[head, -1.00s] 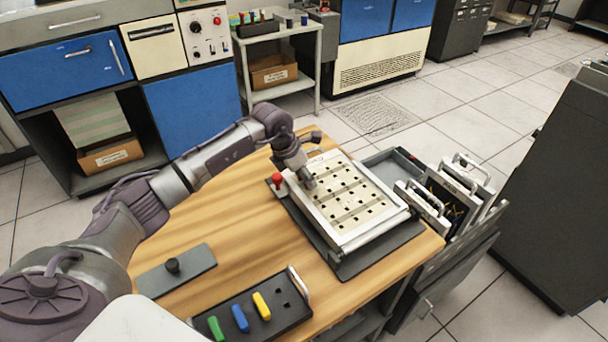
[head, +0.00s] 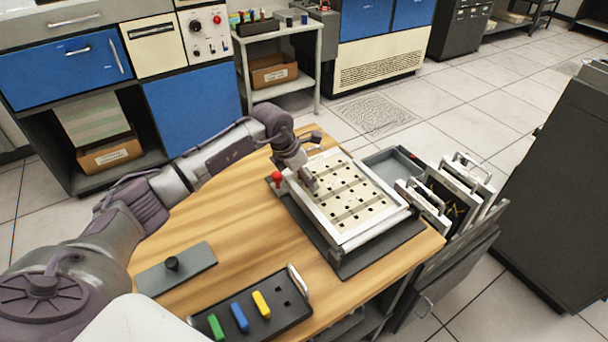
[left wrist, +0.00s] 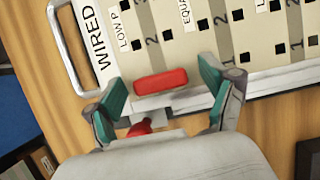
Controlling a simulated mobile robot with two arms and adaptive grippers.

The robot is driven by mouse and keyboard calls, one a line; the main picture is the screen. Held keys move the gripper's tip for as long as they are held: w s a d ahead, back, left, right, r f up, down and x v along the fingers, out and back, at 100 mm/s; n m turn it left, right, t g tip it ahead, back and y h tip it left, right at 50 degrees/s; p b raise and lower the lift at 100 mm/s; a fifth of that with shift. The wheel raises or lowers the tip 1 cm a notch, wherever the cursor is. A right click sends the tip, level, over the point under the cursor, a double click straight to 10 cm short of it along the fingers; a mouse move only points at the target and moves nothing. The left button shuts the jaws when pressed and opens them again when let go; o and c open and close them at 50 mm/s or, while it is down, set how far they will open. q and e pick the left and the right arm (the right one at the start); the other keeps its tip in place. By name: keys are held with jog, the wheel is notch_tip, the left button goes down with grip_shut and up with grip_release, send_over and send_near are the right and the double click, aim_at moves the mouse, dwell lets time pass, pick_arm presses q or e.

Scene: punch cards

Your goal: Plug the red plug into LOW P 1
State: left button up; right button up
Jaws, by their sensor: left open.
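The red plug (left wrist: 160,82) lies between the spread teal fingertips of my left gripper (left wrist: 167,92) in the left wrist view. It covers the spot by the LOW P label (left wrist: 121,27) where the row 1 socket lies; how deep it sits cannot be told. The plug cannot be made out in the head view. My right gripper is not in view.
A red knob (head: 277,177) stands at the panel's left corner; it shows close to the gripper (left wrist: 140,128). A dark holder (head: 250,310) carries green, blue and yellow plugs. A grey plate with a black knob (head: 172,264) lies left. Handled panels (head: 455,185) stand at right.

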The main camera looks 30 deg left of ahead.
pick_arm(q)
jog(key=v, duration=1.2)
jog(key=shift+f, duration=0.1)
